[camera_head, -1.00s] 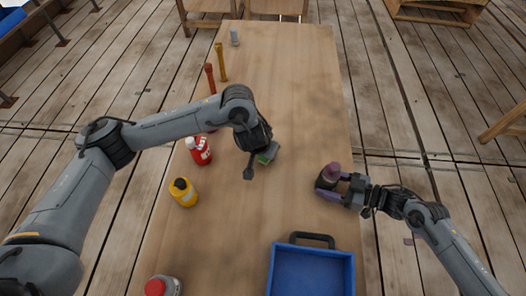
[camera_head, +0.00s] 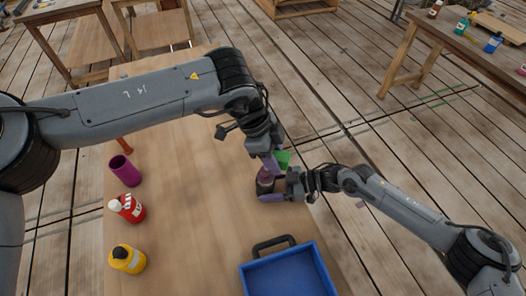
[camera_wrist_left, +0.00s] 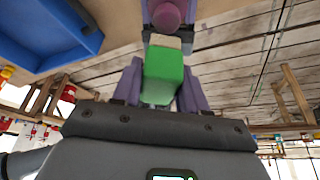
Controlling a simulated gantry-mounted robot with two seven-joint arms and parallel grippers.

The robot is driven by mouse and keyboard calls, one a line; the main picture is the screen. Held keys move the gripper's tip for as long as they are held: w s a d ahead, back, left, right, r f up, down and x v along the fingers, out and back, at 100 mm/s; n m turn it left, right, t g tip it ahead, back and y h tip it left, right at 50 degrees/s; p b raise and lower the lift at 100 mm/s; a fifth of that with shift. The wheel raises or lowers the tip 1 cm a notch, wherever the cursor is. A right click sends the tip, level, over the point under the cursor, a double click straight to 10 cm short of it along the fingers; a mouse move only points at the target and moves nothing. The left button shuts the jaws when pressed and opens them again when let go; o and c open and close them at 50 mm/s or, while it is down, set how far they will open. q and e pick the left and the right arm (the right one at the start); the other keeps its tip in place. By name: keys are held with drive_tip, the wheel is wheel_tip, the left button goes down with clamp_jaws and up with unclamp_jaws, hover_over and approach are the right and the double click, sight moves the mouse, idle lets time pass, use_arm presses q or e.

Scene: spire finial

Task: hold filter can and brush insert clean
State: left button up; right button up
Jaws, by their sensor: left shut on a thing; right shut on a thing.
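The filter can (camera_head: 262,186) is dark, with a mauve insert (camera_head: 265,175) showing at its top. It stands near the table's right edge, and my right gripper (camera_head: 272,195) is shut around it from the right. My left gripper (camera_head: 276,163) points down just above the can and is shut on a green brush (camera_head: 284,158). In the left wrist view the green brush (camera_wrist_left: 163,75) sits between the purple fingers, its pale bristles (camera_wrist_left: 166,41) toward the mauve insert (camera_wrist_left: 167,15). I cannot tell whether bristles and insert touch.
A blue tray (camera_head: 330,279) with a dark handle lies at the table's front right. A purple cup (camera_head: 125,171), a red bottle (camera_head: 127,208) and a yellow bottle (camera_head: 127,259) stand along the left. The middle of the table (camera_head: 195,210) is clear.

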use_arm(q)
drive_tip(key=r+m, duration=0.1)
drive_tip(key=a+r+m, duration=0.1)
drive_tip(key=a+r+m+g, duration=0.1)
drive_tip(key=shift+w+a+m+y, duration=0.25)
drive_tip(key=shift+w+m+y, duration=0.05)
drive_tip(key=shift+w, duration=0.05)
drive_tip(key=shift+f, duration=1.85)
drive_tip(key=shift+a+f, duration=0.1)
drive_tip(key=shift+f, duration=0.45)
drive_tip(key=shift+w, duration=0.5)
drive_tip(key=shift+s+f, duration=0.1)
drive_tip(key=shift+s, duration=0.95)
drive_tip(key=shift+w, duration=0.1)
drive_tip(key=shift+w, duration=0.95)
